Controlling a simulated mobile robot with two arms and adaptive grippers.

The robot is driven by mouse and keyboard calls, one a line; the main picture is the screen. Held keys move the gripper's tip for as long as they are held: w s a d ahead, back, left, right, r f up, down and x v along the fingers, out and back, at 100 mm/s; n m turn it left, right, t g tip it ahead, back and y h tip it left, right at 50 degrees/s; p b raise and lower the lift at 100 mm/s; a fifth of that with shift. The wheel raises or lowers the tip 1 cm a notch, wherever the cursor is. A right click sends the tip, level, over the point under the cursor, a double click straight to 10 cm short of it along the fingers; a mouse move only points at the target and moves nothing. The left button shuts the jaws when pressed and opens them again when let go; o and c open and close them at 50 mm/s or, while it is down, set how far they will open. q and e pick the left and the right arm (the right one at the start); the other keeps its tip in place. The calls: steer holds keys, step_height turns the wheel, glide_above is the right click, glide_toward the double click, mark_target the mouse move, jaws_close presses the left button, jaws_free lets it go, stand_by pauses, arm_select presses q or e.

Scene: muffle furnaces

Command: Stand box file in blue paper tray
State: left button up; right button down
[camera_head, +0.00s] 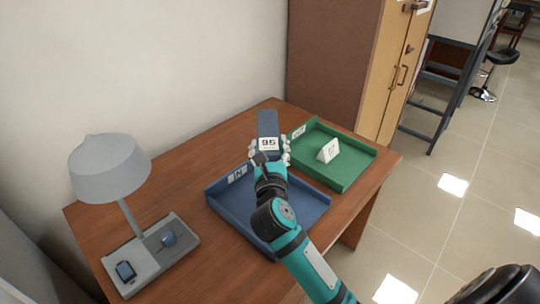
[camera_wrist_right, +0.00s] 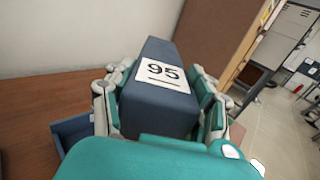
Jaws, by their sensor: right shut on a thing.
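The box file (camera_wrist_right: 165,105) and the right gripper (camera_wrist_right: 160,107) also fill the middle of the right wrist view. The blue paper tray (camera_head: 226,185), labelled IN, lies on the desk below and in front of the box file. My right arm hides part of the tray. Whether the box file's bottom touches anything is hidden. My left gripper is not in view.
A green tray (camera_head: 357,181) holding a white wedge-shaped sign (camera_head: 328,150) lies right of the blue tray. A grey lamp (camera_head: 110,170) stands on the left of the wooden desk (camera_head: 190,173). A cabinet (camera_head: 335,60) stands behind the desk.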

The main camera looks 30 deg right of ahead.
steer(key=shift+w+d+r, duration=0.15)
steer(key=shift+w+d, duration=0.1)
steer(key=shift+d, duration=0.05)
steer(key=shift+f, duration=0.75)
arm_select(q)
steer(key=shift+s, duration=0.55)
arm_select(e)
steer(key=shift+f, duration=1.1)
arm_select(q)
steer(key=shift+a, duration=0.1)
arm_select(e)
steer(key=shift+f, duration=0.1)
steer(key=shift+c, duration=2.2)
jaws_free()
steer(key=shift+f, duration=0.1)
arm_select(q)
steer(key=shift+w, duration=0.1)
